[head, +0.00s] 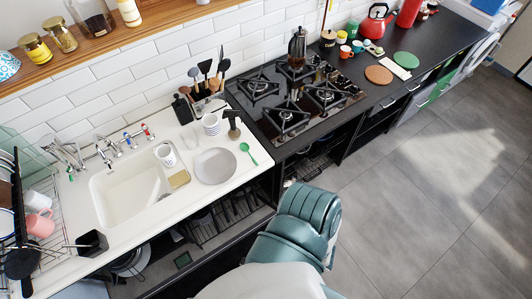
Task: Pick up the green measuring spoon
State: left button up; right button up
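The green measuring spoon (248,152) lies on the white worktop (235,172), to the right of the grey round plate (215,166) and close to the worktop's right edge by the black hob counter. Nothing covers it, and nothing holds it. Neither my left nor my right gripper shows in the head view.
A dark upright utensil (233,126) stands just behind the spoon. A striped mug (211,125) and a utensil holder (207,103) are farther back. The gas hob (302,96) lies to the right, the sink (128,190) to the left. Grey floor (420,200) is open at right.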

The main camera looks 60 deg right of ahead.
aim_at(244, 147)
jog(key=z, duration=1.85)
jog(key=u, duration=2.15)
jog(key=z, duration=2.15)
